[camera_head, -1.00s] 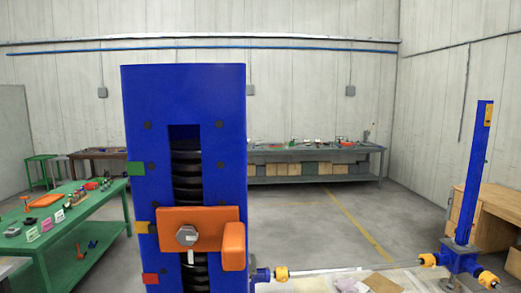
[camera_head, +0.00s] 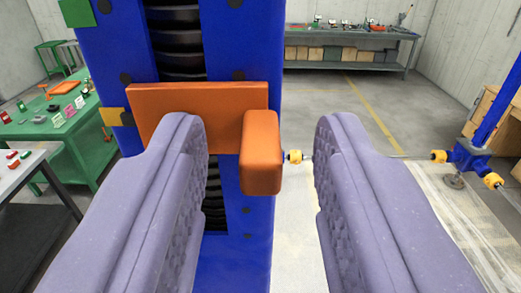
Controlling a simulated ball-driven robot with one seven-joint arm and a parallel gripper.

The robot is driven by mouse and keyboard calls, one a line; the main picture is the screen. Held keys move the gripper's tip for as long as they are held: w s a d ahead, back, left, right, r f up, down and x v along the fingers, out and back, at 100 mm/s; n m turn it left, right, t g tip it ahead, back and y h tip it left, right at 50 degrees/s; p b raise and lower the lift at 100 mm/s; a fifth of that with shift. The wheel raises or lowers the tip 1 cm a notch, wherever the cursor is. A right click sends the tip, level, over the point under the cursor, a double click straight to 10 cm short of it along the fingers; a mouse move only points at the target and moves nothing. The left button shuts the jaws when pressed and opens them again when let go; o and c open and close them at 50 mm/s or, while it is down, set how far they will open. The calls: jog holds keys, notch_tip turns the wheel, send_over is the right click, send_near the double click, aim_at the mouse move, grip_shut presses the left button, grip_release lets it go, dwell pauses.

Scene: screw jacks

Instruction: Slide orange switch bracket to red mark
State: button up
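The orange switch bracket (camera_head: 158,100) sits across the dark slot of the blue screw-jack column (camera_head: 259,60), at about the height of the yellow mark (camera_head: 111,116). Its orange block (camera_head: 261,150) sticks out on the right side. My gripper (camera_head: 262,150) is open, with one purple padded finger left of the block and one right of it. Gaps show on both sides, so the block is not gripped. The left finger covers the lower part of the bracket and its bolt. The red mark is not visible now; the left finger covers the area below the yellow mark.
A green mark (camera_head: 77,13) is higher on the column's left edge. A green table (camera_head: 50,132) and a grey table (camera_head: 27,168) stand at left. A second blue jack (camera_head: 466,154) with yellow couplings stands at right. A workbench (camera_head: 350,35) is at the back.

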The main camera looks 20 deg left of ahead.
grip_shut()
notch_tip(320, 180, down, 4)
jog(key=b, duration=0.5)
jog(key=shift+f+b, duration=0.2)
jog(key=shift+b, duration=0.1)
jog(key=shift+o, duration=0.4)
grip_release()
jog(key=shift+s, duration=0.1)
